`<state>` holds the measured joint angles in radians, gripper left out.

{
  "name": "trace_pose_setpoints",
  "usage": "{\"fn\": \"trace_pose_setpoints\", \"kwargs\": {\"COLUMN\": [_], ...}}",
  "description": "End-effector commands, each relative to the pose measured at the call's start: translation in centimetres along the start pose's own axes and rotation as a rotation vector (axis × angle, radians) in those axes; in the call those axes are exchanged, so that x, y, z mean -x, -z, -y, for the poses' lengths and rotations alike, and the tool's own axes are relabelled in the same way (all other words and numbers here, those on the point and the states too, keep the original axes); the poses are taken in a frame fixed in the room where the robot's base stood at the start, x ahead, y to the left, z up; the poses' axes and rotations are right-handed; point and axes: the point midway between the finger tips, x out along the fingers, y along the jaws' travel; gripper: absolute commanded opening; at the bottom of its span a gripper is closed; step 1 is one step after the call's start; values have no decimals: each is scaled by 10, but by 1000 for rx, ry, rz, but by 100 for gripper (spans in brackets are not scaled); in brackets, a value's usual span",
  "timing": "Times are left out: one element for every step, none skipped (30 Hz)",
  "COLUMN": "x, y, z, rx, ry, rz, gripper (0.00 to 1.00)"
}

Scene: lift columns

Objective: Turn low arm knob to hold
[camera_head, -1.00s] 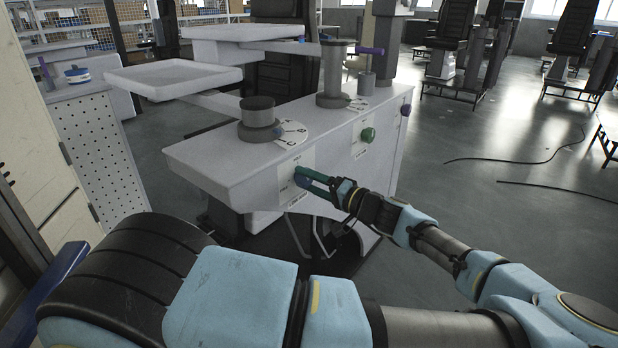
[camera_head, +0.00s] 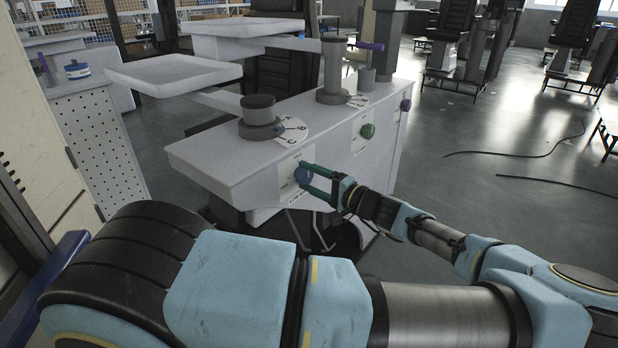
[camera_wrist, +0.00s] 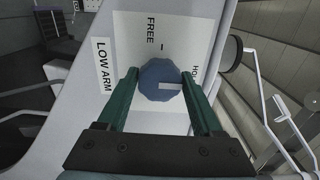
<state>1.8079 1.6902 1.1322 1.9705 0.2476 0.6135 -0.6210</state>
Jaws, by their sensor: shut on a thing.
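The low arm knob (camera_wrist: 158,75) is blue and many-sided, on a white label plate in the wrist view. Its white pointer bar points right, toward the side with a partly hidden label starting "HO". "FREE" is printed beyond the knob and "LOW ARM" is on the left. My gripper (camera_wrist: 162,82) has its two green fingers on either side of the knob, shut on it. In the head view the knob (camera_head: 303,176) shows on the front face of the grey column housing (camera_head: 232,172), with my gripper (camera_head: 306,180) around it.
A green knob (camera_head: 367,131) and another bluish knob (camera_head: 405,105) sit farther right on the same housing. Dials with grey posts and white trays (camera_head: 172,76) are above. Open floor lies to the right, with cables on it.

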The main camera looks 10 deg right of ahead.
Motion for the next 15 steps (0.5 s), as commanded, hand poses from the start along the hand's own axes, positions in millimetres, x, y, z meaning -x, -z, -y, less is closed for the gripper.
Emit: {"fn": "trace_pose_setpoints", "kwargs": {"x": [0,0,0,0,0,0,0,0,0,0,0,0,0,0,0], "y": [0,0,0,0,0,0,0,0,0,0,0,0,0,0,0], "z": [-1,-1,-1,-1,-1,-1,-1,-1,-1,-1,-1,0,0,0,0], "rx": [-3,-2,-2,-2,-2,-2,-2,-2,-2,-2,-1,-1,-1,-1,-1], "ry": [-1,-1,-1,-1,-1,-1,-1,-1,-1,-1,-1,-1,0,0,0], "rz": [-2,-2,-2,-2,-2,-2,-2,-2,-2,-2,-2,-1,-1,-1,-1], "gripper": [12,12,12,12,12,12,70,74,78,82,85,90,93,95,95]}}
